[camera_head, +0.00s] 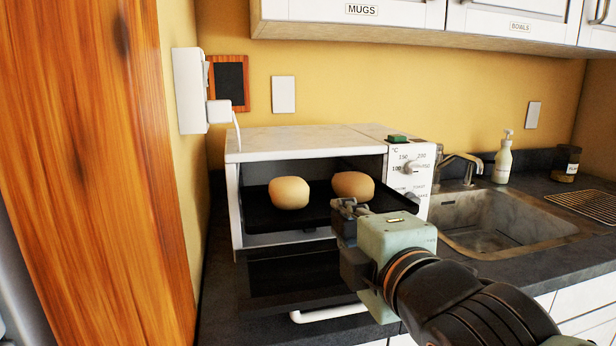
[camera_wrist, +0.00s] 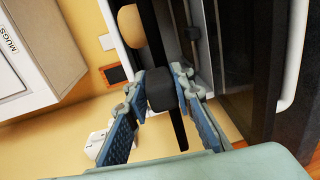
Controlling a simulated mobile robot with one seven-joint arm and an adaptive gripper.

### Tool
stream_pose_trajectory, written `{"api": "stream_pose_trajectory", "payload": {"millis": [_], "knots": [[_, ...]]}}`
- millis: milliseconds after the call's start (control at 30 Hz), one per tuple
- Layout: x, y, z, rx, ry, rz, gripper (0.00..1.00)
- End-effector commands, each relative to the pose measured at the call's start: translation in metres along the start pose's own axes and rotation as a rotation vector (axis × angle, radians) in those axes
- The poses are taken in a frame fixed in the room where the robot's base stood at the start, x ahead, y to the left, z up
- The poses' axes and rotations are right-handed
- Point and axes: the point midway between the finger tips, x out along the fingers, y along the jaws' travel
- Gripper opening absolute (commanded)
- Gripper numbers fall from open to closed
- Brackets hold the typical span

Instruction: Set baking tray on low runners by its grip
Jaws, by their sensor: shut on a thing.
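The dark baking tray (camera_head: 256,213) is inside the open mouth of the white toaster oven (camera_head: 290,142) in the head view, roughly level. Two round tan rolls (camera_head: 289,193) sit on it; one also shows in the wrist view (camera_wrist: 131,25). My gripper (camera_head: 349,209) is at the tray's front right, in front of the oven. In the wrist view my gripper (camera_wrist: 160,82) is shut on the tray's black grip (camera_wrist: 161,97). The runners at the tray's sides are not clear, so I cannot tell if the tray rests on them.
The oven's dark door (camera_head: 290,272) is folded down, its white handle (camera_head: 328,313) low in front. A wooden panel (camera_head: 110,170) stands close on the left. The sink (camera_head: 500,222), tap (camera_head: 458,165) and soap bottle (camera_head: 503,160) are to the right.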

Motion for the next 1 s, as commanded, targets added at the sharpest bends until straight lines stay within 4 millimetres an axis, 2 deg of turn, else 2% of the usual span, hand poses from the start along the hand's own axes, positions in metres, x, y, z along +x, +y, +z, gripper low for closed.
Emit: {"api": "stream_pose_trajectory", "payload": {"millis": [33, 433, 833, 1000], "knots": [[-0.004, -0.008, 0.000, -0.001, -0.001, -0.011, 0.00], [-0.037, -0.010, 0.000, 0.000, -0.001, -0.007, 0.00], [-0.043, -0.008, 0.001, 0.000, -0.002, -0.006, 0.00], [-0.049, 0.000, 0.000, 0.000, 0.000, -0.003, 0.00]]}}
